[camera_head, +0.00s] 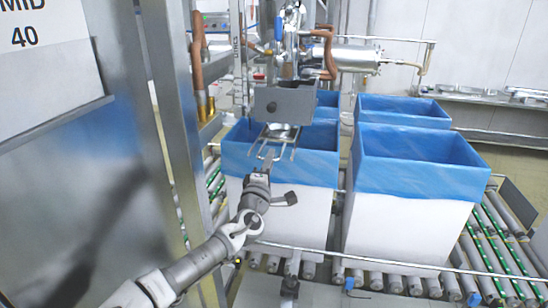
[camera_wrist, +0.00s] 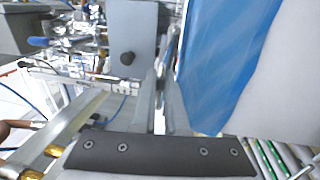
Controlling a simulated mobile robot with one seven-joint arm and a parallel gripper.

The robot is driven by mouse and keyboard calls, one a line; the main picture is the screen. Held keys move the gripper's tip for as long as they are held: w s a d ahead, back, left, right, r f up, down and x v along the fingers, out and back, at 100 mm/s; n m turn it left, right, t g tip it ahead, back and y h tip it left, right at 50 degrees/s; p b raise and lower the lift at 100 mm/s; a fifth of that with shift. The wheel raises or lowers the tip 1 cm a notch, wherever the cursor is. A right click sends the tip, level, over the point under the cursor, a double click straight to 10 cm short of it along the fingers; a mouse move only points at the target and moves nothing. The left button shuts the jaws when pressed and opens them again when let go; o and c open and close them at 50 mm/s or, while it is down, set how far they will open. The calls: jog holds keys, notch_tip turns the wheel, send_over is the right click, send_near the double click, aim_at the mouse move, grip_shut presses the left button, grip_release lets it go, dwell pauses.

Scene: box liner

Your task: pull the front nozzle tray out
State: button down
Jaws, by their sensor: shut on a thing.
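The front nozzle tray (camera_head: 283,131) is a small shiny metal tray. It sits just below a grey nozzle housing (camera_head: 284,104), above the near left blue-lined box, and thin metal handle rods extend from it towards me. My gripper (camera_head: 268,160) is at the near end of these rods and is shut on the tray's handle. In the wrist view my gripper's fingers (camera_wrist: 161,108) are close together around a thin metal part, and the grip itself is partly hidden. The grey housing (camera_wrist: 131,38) with a dark knob shows beyond the fingertips.
The near left blue-lined white box (camera_head: 310,168) stands directly under the tray. Another near box (camera_head: 415,170) stands to its right, with more boxes behind. They rest on a roller conveyor (camera_head: 400,280). A metal frame post (camera_head: 165,110) rises close on the left.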

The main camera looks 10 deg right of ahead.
jog(key=r+b+v, duration=0.1)
jog(key=v, duration=0.5)
jog(key=shift+s, duration=0.4)
jog(key=shift+a, duration=0.1)
jog(key=c, duration=0.9)
grip_release()
jog(key=shift+c, duration=0.2)
